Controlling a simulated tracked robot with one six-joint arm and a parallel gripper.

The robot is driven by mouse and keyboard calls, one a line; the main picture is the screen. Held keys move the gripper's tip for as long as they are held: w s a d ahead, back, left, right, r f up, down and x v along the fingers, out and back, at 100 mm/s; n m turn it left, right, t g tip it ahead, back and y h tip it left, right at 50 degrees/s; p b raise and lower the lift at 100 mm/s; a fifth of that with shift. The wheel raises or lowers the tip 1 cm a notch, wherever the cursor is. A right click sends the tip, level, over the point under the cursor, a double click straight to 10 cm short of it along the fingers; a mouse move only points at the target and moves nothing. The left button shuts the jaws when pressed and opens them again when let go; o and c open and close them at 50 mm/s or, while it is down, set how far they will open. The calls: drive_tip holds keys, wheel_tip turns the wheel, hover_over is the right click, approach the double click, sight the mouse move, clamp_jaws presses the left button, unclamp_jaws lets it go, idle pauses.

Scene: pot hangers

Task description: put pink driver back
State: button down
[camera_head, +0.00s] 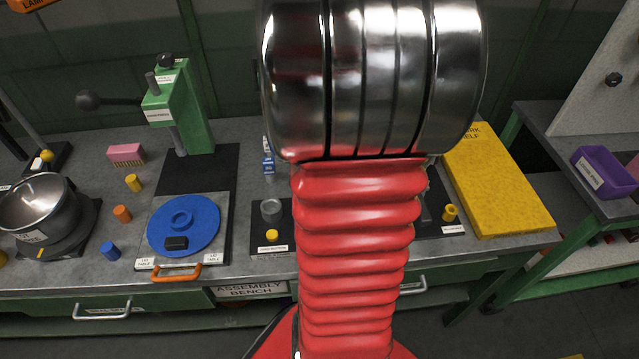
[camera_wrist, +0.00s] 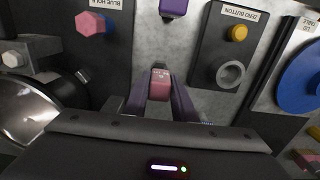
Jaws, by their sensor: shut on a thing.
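In the wrist view, the pink driver (camera_wrist: 160,84) is a small block-like pink end with faint lettering. It sits between the two dark fingers of my gripper (camera_wrist: 160,98), which is shut on it over the grey bench top. The rest of the driver is hidden or too small to make out. A pink hexagonal piece (camera_wrist: 92,23) sits on a dark panel labelled BLUE HOL... at upper left. In the head view, my arm covers the middle of the bench and hides my gripper and the driver.
A dark ZERO BUTTON panel (camera_wrist: 208,45) with a yellow button and grey ring is to the right. A purple object (camera_wrist: 173,8) is at the top. The head view shows a blue turntable (camera_head: 186,248), a metal pot (camera_head: 38,212) and a yellow shelf (camera_head: 505,190).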

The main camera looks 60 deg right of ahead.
drive_tip(key=c, duration=1.5)
unclamp_jaws()
drive_tip(key=shift+o, duration=0.2)
drive_tip(key=shift+r, duration=0.1)
wheel_tip(320, 180, up, 12)
drive_tip(key=shift+w+a, duration=0.1)
drive_tip(key=w+a+r+n+t, duration=0.1)
drive_tip(key=a+n, duration=0.4)
drive_tip(key=a, duration=1)
drive_tip(key=w+a+r+n+t, duration=0.2)
drive_tip(key=a+n+t, duration=0.2)
drive_tip(key=a, duration=1.1)
drive_tip(key=shift+r+n+t, duration=0.3)
drive_tip(key=shift+r+n, duration=0.1)
